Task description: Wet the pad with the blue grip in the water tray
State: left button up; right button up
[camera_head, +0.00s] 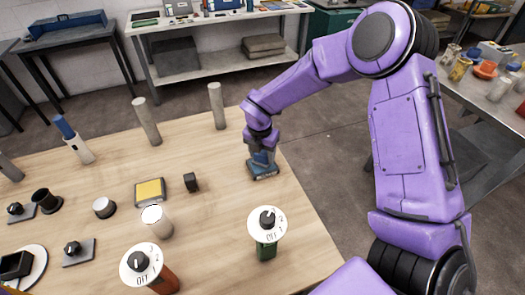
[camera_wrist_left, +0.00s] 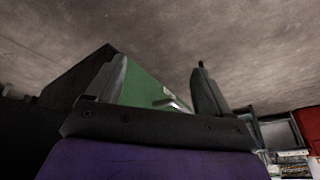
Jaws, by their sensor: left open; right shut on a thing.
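My right gripper (camera_head: 262,152) points down near the table's far right edge. It is shut on the blue grip (camera_head: 261,159), which sits on a dark, flat rectangular pad (camera_head: 264,172). The pad is at or just above the wood; I cannot tell whether it touches. I cannot identify a water tray for certain; a dark-rimmed shallow tray (camera_head: 137,199) with a yellow inside lies left of the pad. My left gripper (camera_wrist_left: 163,82) is open and empty in the left wrist view, with floor and a green surface beyond its fingers. It is not in the head view.
A small black block (camera_head: 190,182) stands between the yellow-filled tray and the pad. A green post with a white dial (camera_head: 266,224) stands in front of the pad. Grey cylinders (camera_head: 217,106) stand at the table's back edge. Bare wood surrounds the pad.

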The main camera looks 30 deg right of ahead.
aim_at(262, 152)
jog(key=shift+s+f+b, duration=0.1)
jog(key=shift+f+b, duration=0.4)
jog(key=shift+b, duration=0.15)
dwell(2.0)
jog(key=shift+r, duration=0.1)
jog(key=shift+r+p, duration=2.35)
jog(key=shift+r, duration=1.1)
